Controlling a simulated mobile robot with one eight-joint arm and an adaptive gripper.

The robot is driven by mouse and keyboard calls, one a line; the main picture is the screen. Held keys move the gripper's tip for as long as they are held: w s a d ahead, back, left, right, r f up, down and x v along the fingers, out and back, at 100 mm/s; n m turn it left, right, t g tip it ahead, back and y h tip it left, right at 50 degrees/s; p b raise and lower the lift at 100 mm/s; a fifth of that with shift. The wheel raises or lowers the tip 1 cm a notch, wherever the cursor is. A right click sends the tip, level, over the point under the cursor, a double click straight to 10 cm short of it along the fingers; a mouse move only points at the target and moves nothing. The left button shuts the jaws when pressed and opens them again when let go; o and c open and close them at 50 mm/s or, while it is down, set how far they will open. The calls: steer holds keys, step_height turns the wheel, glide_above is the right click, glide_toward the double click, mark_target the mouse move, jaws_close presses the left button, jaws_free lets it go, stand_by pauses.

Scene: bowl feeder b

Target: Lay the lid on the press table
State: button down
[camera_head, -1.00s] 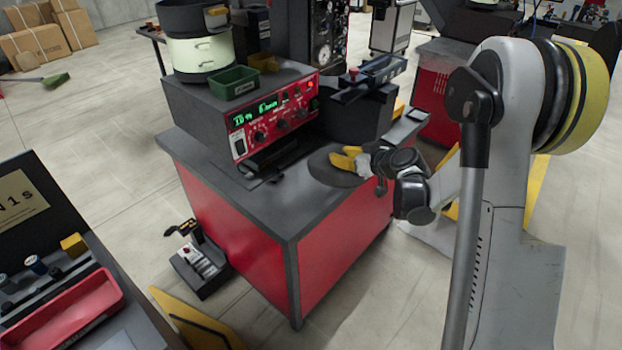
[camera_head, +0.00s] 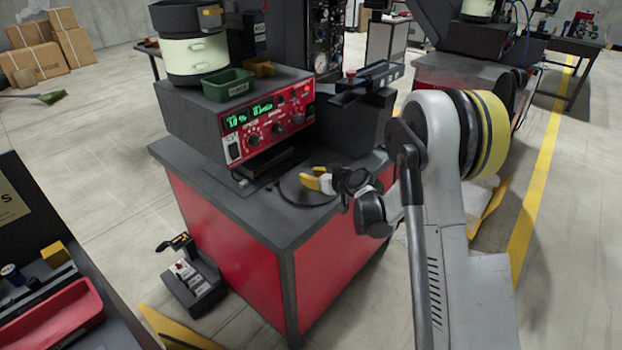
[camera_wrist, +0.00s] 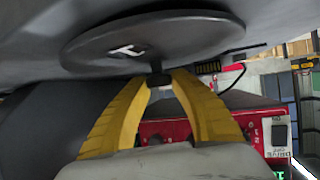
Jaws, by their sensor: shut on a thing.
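The lid (camera_head: 296,194) is a dark grey round disc with a small knob. It is at the top of the press table (camera_head: 262,222), a red cabinet with a dark grey top, in front of the control box. My gripper (camera_head: 318,181) has yellow fingers and is shut on the lid's knob. In the wrist view, the lid (camera_wrist: 200,40) spreads beyond the fingertips (camera_wrist: 158,80), with a pale mark on its face. The lid looks roughly level and very close to the table top; I cannot tell whether it touches. My gripper hides part of its right side.
A control box (camera_head: 190,115) with a red lit panel stands behind the lid, carrying a green bin (camera_head: 228,85) and a round feeder bowl (camera_head: 192,50). A dark block (camera_head: 360,125) stands at the back right. The table's front left top is bare.

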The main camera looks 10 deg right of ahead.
steer(key=c, duration=1.2)
jaws_free()
steer(key=shift+f, duration=0.1)
